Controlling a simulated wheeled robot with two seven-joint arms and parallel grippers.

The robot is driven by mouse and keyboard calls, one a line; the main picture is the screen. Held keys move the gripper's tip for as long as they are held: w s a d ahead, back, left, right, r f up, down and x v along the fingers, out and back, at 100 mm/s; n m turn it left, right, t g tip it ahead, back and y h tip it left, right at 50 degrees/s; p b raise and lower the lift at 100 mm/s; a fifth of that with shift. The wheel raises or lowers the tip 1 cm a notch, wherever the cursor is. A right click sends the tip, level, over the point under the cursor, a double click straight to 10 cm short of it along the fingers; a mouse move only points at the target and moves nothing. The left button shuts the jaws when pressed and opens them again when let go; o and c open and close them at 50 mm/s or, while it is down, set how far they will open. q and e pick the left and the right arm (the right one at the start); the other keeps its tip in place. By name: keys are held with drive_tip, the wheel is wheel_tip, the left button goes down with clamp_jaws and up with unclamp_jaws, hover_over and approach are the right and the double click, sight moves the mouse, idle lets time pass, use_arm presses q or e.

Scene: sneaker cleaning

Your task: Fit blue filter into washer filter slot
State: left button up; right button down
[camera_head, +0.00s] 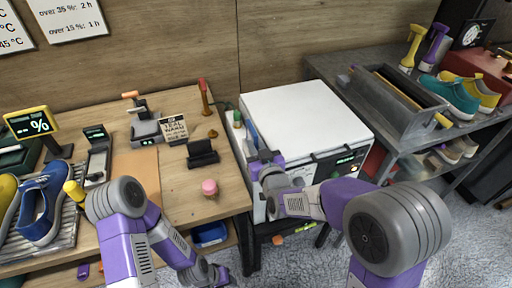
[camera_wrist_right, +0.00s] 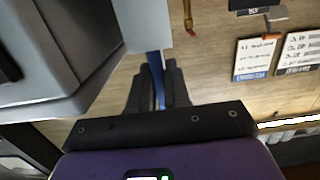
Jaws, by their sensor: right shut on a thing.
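The white washer (camera_head: 305,112) stands right of the wooden table, with a dark control panel (camera_head: 338,163) on its front. My right gripper (camera_head: 262,160) is at the washer's front left corner, shut on the blue filter. The blue filter (camera_head: 250,134) shows as a narrow strip beside the washer's left edge. In the right wrist view the filter (camera_wrist_right: 157,75) is a thin blue strip between the dark fingers (camera_wrist_right: 158,92). The filter slot is hidden, so I cannot tell whether the filter is in it. My left arm reaches down to the bottom edge; its gripper's jaws are not clearly shown.
A pink round item (camera_head: 210,188) and a black stand (camera_head: 202,153) are on the table (camera_head: 185,205), left of the washer. A blue sneaker (camera_head: 42,203) lies on a rack at far left. A grey metal bin (camera_head: 398,115) stands on the right bench.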

drive_tip(key=c, duration=1.3)
unclamp_jaws()
drive_tip(key=shift+f, duration=0.2)
drive_tip(key=shift+c, duration=0.2)
drive_tip(key=o, duration=0.3)
drive_tip(key=shift+s+f, duration=0.1)
drive_tip(key=v, duration=0.2)
drive_tip(key=p+v, duration=0.1)
drive_tip(key=v, duration=0.4)
drive_tip(key=shift+s+d+r, duration=0.15)
drive_tip(key=shift+s+r, duration=0.05)
drive_tip(key=shift+r, duration=0.1)
